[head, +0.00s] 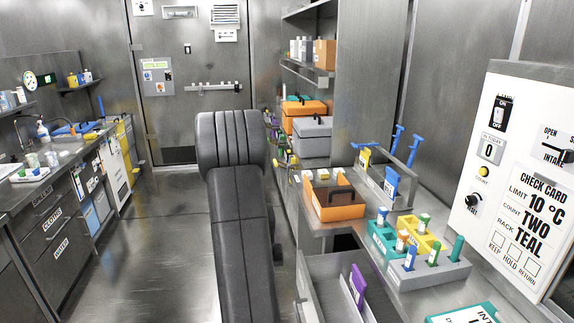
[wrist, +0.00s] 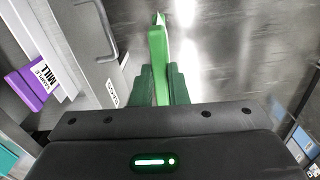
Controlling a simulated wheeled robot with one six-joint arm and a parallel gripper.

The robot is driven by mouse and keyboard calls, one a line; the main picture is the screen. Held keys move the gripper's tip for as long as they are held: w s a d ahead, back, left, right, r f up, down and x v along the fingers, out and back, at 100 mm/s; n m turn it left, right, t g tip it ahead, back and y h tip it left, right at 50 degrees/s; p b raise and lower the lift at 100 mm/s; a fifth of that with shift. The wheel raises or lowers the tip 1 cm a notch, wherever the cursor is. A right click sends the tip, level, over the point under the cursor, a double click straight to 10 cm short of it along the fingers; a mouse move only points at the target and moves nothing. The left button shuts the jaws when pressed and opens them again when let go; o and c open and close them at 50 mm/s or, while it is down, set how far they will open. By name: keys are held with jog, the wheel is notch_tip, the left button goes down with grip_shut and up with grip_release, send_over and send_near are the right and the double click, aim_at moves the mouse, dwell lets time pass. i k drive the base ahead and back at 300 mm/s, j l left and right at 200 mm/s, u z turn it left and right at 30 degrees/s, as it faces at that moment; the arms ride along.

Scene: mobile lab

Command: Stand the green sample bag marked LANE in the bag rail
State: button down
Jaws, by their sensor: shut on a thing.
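My gripper (wrist: 158,82) is shut on a green sample bag (wrist: 158,55), seen nearly edge-on in the wrist view and pointing away from the jaws. No marking can be read on it. The bag rail (head: 406,160) is a metal frame on the right counter in the head view. A yellow bag (head: 364,158) and a blue bag (head: 391,183) stand at it.
A purple bag marked MILL (wrist: 38,84) stands in the open drawer (head: 328,283); it also shows in the head view (head: 357,284). An orange carrier (head: 337,211) and a rack with colored blocks and tubes (head: 432,275) stand near the rail.

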aim_at(374, 185)
jog(key=i+j, duration=0.5)
jog(key=i, duration=0.2)
jog(key=i+j, duration=1.05)
jog(key=i, duration=0.3)
jog(key=i+j, duration=0.5)
jog(key=i, duration=0.15)
jog(key=i+j+z, duration=0.3)
jog(key=z, duration=0.15)
jog(key=i+j+z, duration=0.3)
jog(key=j+z, duration=0.15)
